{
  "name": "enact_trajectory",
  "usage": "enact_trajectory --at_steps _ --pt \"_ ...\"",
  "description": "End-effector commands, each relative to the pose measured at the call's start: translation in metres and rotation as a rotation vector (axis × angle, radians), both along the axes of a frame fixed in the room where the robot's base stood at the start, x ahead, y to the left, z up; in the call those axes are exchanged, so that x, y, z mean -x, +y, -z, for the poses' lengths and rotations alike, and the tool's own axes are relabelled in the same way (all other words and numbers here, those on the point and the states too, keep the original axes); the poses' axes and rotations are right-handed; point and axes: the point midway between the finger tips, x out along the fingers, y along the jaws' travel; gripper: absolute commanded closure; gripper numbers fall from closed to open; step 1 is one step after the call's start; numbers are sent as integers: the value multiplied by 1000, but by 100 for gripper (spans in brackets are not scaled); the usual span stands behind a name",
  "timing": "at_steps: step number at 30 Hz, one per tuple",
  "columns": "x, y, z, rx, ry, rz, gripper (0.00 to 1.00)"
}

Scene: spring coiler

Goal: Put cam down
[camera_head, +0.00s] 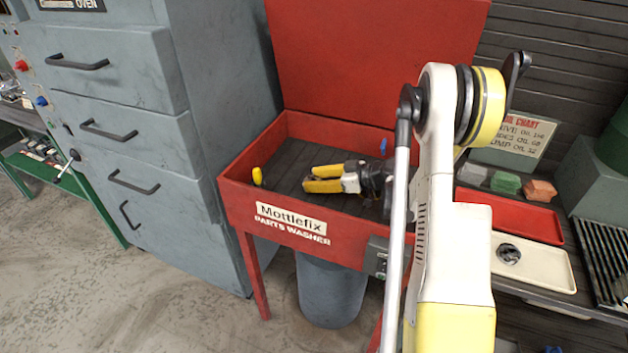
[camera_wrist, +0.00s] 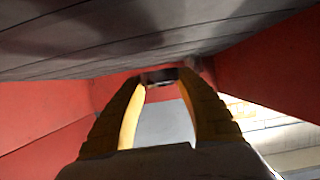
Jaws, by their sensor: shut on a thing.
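My gripper (camera_head: 308,180) is inside the red parts washer (camera_head: 282,222), low over its dark grey floor, with its yellow fingers pointing left. In the wrist view, the two yellow fingers (camera_wrist: 160,78) close in at their tips on a small dark grey piece, the cam (camera_wrist: 163,74). Only a thin edge of the cam shows there, and its full shape is hidden. In the head view I cannot make out the cam at the fingertips. The washer floor (camera_wrist: 60,60) fills the top of the wrist view, close to the cam; I cannot tell whether they touch.
The raised red lid (camera_head: 370,60) rises behind. A grey oven cabinet (camera_head: 215,120) is close on the left. A red tray (camera_head: 515,215) and a cream tray (camera_head: 540,268) with a round metal part (camera_head: 508,253) lie right.

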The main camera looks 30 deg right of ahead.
Motion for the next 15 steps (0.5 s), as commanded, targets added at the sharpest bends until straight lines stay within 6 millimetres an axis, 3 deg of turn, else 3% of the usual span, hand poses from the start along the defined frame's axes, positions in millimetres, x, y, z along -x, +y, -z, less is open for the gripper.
enact_trajectory --at_steps 11,12,13,15 --pt "0 0 9 0 0 0 95" --pt "0 0 9 0 0 0 49" --pt "0 0 9 0 0 0 40" --pt "0 0 9 0 0 0 39"
